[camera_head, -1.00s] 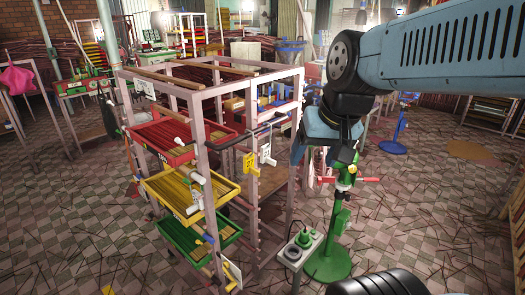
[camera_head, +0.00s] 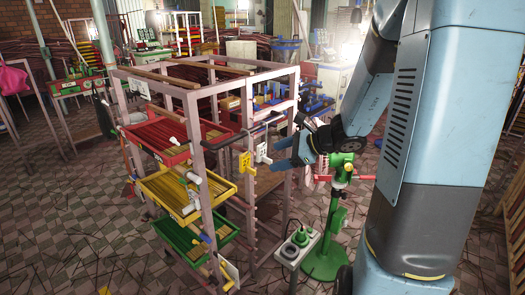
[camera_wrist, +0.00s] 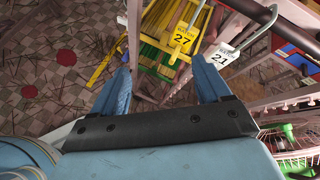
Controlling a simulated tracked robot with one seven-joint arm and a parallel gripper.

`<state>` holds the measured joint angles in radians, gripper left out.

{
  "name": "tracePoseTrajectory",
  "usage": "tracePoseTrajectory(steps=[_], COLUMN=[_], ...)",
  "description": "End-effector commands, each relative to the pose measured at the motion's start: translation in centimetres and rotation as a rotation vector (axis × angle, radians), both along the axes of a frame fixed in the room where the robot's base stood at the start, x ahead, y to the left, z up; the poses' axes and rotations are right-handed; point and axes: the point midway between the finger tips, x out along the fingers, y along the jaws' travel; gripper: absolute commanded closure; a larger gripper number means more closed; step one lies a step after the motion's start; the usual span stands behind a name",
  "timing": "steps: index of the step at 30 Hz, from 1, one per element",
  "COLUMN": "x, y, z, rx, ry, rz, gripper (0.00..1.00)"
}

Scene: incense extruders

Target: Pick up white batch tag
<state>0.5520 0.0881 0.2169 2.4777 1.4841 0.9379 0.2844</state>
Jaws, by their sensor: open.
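The white batch tag (camera_head: 262,153) hangs from the dark rail on the right side of the rack. In the wrist view the white tag (camera_wrist: 222,56) reads 21 and is just beyond the tip of my right finger. My gripper (camera_head: 280,153) is open and empty, close to the right of the tag in the head view. In the wrist view my gripper (camera_wrist: 160,82) has its fingers wide apart, with the white tag off to the right side of the gap. A yellow tag (camera_wrist: 183,38) reading 27 hangs beside the white one.
The pale metal rack (camera_head: 200,130) holds a red tray (camera_head: 165,150), a yellow tray (camera_head: 165,185) and a green tray (camera_head: 185,232). A green stand (camera_head: 330,235) and a grey switch box (camera_head: 298,248) are close to the right of the rack.

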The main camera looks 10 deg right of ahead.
Motion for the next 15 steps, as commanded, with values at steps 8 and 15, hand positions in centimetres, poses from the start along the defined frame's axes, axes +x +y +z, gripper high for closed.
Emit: tracePoseTrajectory(steps=[8, 15], x=[4.3, 5.5], y=[-5.8, -7.5], z=[-4.0, -5.4], rx=[0.285, 0.368], ry=[0.119, 0.150], rz=[-0.359, -0.469], gripper=[0.23, 0.23])
